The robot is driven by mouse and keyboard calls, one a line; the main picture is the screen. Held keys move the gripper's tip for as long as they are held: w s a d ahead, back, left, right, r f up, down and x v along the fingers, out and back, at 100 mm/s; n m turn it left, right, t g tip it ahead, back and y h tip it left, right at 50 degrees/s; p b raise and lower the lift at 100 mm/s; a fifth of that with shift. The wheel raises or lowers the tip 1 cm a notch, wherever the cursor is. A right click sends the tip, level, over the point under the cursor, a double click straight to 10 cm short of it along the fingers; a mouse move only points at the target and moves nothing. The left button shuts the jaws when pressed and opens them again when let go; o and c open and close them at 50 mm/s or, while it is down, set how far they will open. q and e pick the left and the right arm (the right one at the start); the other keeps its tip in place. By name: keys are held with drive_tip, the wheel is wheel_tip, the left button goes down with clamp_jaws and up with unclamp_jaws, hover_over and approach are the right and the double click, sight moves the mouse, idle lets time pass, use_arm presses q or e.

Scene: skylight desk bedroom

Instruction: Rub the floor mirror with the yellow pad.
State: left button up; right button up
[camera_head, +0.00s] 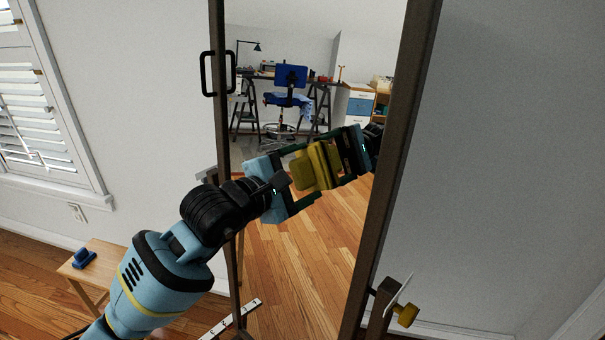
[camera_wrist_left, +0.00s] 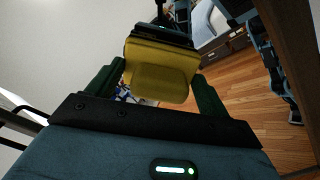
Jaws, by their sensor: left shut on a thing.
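The floor mirror (camera_head: 312,235) stands tilted in a dark frame in the middle of the head view, its glass reflecting the room and my arm. My left gripper (camera_head: 306,173) is in front of the glass, shut on the yellow pad (camera_head: 302,172). The pad's reflection lies right against it, so the pad is at or very near the glass; I cannot tell whether it touches. In the left wrist view the pad (camera_wrist_left: 160,72) sits between the dark green fingers of the gripper (camera_wrist_left: 158,92). My right gripper is not in view.
A black handle (camera_head: 204,74) is on the mirror's left side, and a brass-coloured knob (camera_head: 406,315) is at its lower right. A wooden stool (camera_head: 105,255) with a blue object (camera_head: 83,258) stands at left. The desk and blue chair appear in the reflection.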

use_arm(q)
drive_tip(key=shift+w+a+f, duration=0.1)
drive_tip(key=shift+w+a, duration=0.45)
drive_tip(key=shift+a, duration=0.05)
drive_tip(key=shift+w+a, duration=0.4)
drive_tip(key=shift+a, duration=0.05)
drive_tip(key=shift+w+a, duration=0.15)
drive_tip(key=shift+a, duration=0.05)
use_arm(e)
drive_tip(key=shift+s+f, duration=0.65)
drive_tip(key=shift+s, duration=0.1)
use_arm(q)
drive_tip(key=shift+w+a+b, duration=0.55)
drive_tip(key=shift+w+a, duration=0.45)
drive_tip(key=shift+a, duration=0.2)
drive_tip(key=shift+w+a, duration=0.15)
drive_tip(key=shift+a, duration=0.05)
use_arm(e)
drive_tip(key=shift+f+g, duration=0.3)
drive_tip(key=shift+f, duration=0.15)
